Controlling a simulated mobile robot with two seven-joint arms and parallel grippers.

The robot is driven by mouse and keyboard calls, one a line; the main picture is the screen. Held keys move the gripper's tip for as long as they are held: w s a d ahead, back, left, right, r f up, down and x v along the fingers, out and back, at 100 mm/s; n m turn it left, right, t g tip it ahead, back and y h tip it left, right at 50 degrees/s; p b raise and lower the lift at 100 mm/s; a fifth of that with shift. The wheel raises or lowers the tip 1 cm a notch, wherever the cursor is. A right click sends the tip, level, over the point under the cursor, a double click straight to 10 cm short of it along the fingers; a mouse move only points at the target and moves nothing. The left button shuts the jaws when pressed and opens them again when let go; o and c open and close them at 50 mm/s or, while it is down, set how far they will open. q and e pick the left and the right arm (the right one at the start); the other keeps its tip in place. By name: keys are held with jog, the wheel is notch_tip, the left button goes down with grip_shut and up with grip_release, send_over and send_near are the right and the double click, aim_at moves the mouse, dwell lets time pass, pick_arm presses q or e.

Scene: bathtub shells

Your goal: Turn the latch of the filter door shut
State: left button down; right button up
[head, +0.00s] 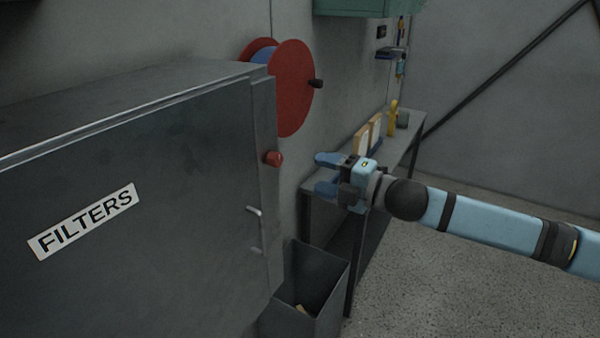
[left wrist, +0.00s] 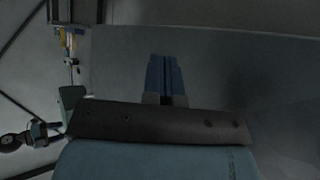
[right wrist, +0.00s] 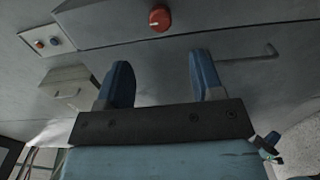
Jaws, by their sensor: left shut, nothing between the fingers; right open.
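The dark grey filter cabinet door (head: 160,180) bears a white FILTERS label (head: 83,221) and looks flush with its frame. A red knob (head: 273,158), seemingly the latch, sits on the frame strip beside the door's right edge. It also shows at the top of the right wrist view (right wrist: 160,18), with a pale mark on its face. A bent metal handle (head: 255,230) is on the door below it. My right gripper (head: 320,174) is open and empty, right of the knob and apart from it. My left gripper (left wrist: 165,78) is shut and empty, outside the head view.
A dark open bin (head: 318,276) stands below the door's right side. A red reel (head: 293,88) hangs on the wall behind the cabinet. A narrow bench (head: 405,130) with several items stands behind my right gripper. Bare floor (head: 450,285) lies at the right.

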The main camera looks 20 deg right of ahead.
jog(key=v, duration=0.3)
jog(key=shift+s+d+b, duration=0.2)
jog(key=shift+s+b, duration=0.05)
jog(key=shift+b, duration=0.1)
jog(key=s+a+f+m+h+p, duration=0.1)
jog(key=s+a+f+m, duration=0.1)
jog(key=f+m, duration=0.3)
jog(key=s+a+f+m+h+p, duration=0.1)
jog(key=s+a+f+m, duration=0.15)
jog(key=f, duration=0.45)
jog(key=s+a+f+m+h+p, duration=0.1)
jog(key=a+f+m, duration=0.25)
jog(key=f, duration=0.35)
jog(key=s+f+m+g+h+p, duration=0.2)
jog(key=s+f+m, duration=0.9)
jog(key=s+f, duration=0.6)
jog(key=s+g+h, duration=0.1)
jog(key=h, duration=0.1)
jog(key=shift+a+f+m+h, duration=0.15)
jog(key=shift+f+m+h, duration=0.2)
jog(key=shift+m+h, duration=0.05)
